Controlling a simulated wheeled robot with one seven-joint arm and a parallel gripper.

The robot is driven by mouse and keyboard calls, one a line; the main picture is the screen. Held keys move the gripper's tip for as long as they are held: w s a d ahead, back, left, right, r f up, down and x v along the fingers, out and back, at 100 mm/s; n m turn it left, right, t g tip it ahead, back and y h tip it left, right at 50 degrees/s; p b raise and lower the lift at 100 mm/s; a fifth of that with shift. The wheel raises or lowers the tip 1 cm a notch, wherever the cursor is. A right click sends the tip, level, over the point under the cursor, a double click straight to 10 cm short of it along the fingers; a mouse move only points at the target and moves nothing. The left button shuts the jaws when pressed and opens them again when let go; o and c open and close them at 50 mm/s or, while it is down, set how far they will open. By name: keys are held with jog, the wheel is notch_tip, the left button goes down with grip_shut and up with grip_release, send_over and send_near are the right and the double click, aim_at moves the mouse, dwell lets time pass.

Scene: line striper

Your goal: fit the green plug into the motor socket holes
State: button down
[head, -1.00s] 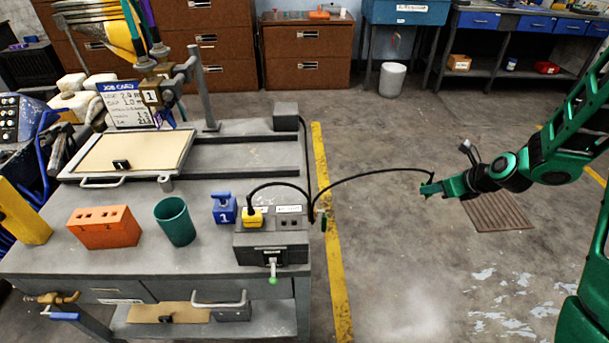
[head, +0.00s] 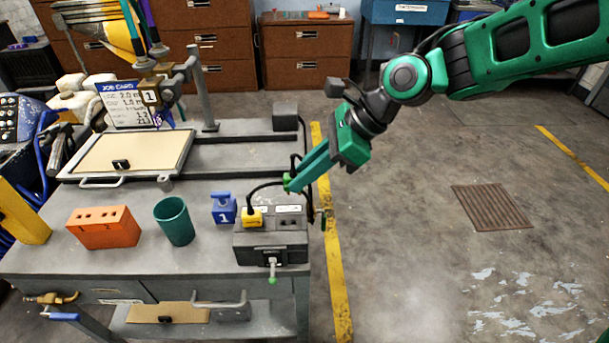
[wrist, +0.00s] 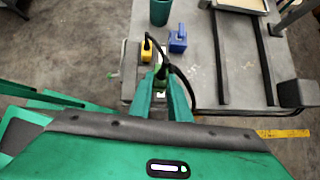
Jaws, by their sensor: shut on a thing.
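My gripper (head: 290,184) is shut on the green plug (wrist: 161,72), which shows between the fingertips in the wrist view. A black cable runs from the plug. In the head view the gripper is just above the back right of the grey control box (head: 255,243). The box's top has dark socket holes on the right, and a yellow plug (head: 252,218) sits in its left part. The yellow plug also shows in the wrist view (wrist: 146,52). Whether the green plug touches the box cannot be told.
A blue block marked 1 (head: 223,209) stands left of the box. A green cup (head: 174,222) and an orange block with holes (head: 103,228) stand further left. A lever with a green knob (head: 272,280) sticks out of the box's front. Floor at the right is clear.

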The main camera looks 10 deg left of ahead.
jog(key=shift+n+g, duration=0.4)
jog(key=shift+n, duration=0.1)
jog(key=shift+s+a+f, duration=0.15)
jog(key=shift+s+f, duration=0.25)
jog(key=shift+f, duration=0.35)
jog(key=shift+s+a+f, duration=0.15)
jog(key=shift+s+f, duration=0.25)
jog(key=shift+f, duration=0.35)
jog(key=shift+s+a+f, duration=0.15)
jog(key=shift+s+f, duration=0.25)
jog(key=shift+f, duration=0.35)
jog(key=shift+s+d, duration=0.1)
jog(key=shift+s, duration=0.15)
jog(key=shift+f, duration=1.5)
dwell(0.8)
jog(key=c, duration=1.6)
grip_release()
jog(key=shift+o, duration=0.7)
jog(key=shift+o, duration=1)
